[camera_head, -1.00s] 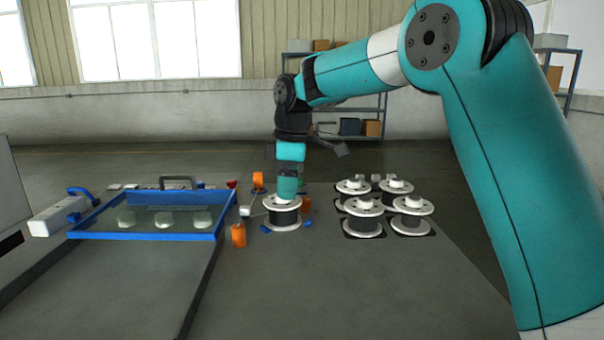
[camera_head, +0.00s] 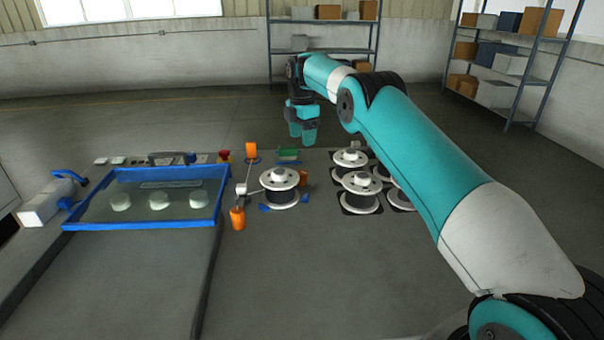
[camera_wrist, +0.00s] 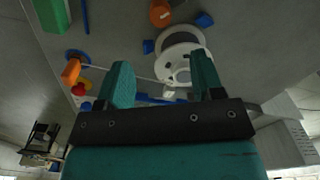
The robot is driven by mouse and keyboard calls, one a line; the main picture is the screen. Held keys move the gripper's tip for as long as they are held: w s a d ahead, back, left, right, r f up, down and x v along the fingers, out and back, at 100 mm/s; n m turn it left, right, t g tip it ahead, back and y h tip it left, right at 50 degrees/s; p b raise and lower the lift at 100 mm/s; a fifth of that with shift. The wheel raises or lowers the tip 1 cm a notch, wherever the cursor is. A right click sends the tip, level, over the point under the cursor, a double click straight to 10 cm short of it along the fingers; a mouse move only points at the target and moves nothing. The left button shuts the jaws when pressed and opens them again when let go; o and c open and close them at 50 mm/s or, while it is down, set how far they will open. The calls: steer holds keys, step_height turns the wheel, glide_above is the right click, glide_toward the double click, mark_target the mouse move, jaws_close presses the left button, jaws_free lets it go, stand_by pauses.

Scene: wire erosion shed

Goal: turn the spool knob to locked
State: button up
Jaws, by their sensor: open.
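The spool (camera_head: 280,197) with white flanges and a dark winding stands on the bench, right of the blue-framed tank. Its pale knob (camera_head: 279,174) sits on the top flange; whether it points to locked is too small to tell. In the wrist view the spool's white flange (camera_wrist: 168,42) shows beyond and between my fingers, partly covered by the right finger. My gripper (camera_head: 302,138) has teal fingers. It is raised, beyond and slightly right of the spool in the head view, apart from it. In the wrist view my gripper (camera_wrist: 160,68) is open with nothing held.
Several spare spools (camera_head: 360,182) stand to the right, partly behind my arm. Orange rollers (camera_head: 237,218) and a thin arm stand left of the spool. The blue-framed tank (camera_head: 140,227) is further left, with a red button (camera_head: 224,155) behind. The front bench is clear.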

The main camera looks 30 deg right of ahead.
mark_target(302, 172)
step_height(302, 172, down, 12)
steer(key=shift+f+p, duration=0.2)
steer(key=shift+p, duration=1.05)
steer(key=c, duration=0.9)
